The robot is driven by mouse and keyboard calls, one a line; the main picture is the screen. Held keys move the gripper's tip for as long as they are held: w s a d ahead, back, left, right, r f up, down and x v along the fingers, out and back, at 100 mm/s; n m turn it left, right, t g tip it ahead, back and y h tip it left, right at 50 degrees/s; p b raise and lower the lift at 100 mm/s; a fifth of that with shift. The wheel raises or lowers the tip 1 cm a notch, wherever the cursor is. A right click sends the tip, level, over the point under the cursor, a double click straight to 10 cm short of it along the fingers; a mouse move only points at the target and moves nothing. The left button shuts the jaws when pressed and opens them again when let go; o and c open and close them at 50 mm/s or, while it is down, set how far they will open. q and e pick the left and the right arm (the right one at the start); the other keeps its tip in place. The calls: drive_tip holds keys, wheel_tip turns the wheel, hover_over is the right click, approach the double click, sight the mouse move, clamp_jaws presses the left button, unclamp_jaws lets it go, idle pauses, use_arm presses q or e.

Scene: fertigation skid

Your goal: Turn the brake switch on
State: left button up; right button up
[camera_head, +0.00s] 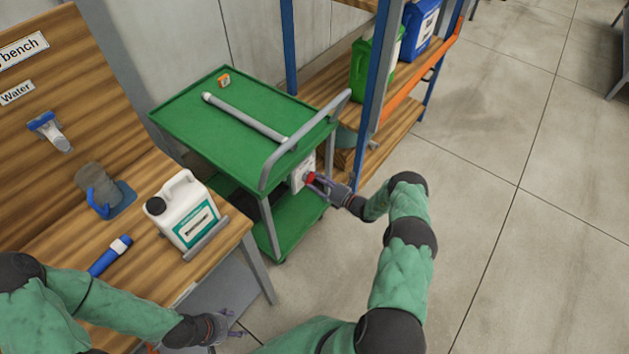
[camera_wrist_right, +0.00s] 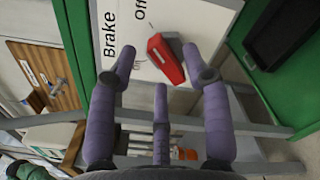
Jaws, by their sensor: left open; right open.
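The brake switch is a red lever (camera_wrist_right: 165,58) on a white panel (camera_wrist_right: 185,20) marked "Brake" and "Off" in the right wrist view. In the head view the red lever (camera_head: 310,178) shows on the white panel at the end of the green cart (camera_head: 192,123). My right gripper (camera_wrist_right: 168,75) is open, its purple fingers spread on either side of the lever. I cannot tell whether they touch it. My left gripper (camera_head: 232,324) is open and empty, low beside the bench, far from the switch.
A wooden bench (camera_head: 150,290) with a white canister (camera_head: 184,208) stands at the left. A shelf rack (camera_head: 403,110) with green and blue containers stands behind the cart. The cart's grey handle (camera_head: 305,145) rises above the switch. Open floor lies to the right.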

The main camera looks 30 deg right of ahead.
drive_tip(key=shift+x, duration=0.9)
clamp_jaws()
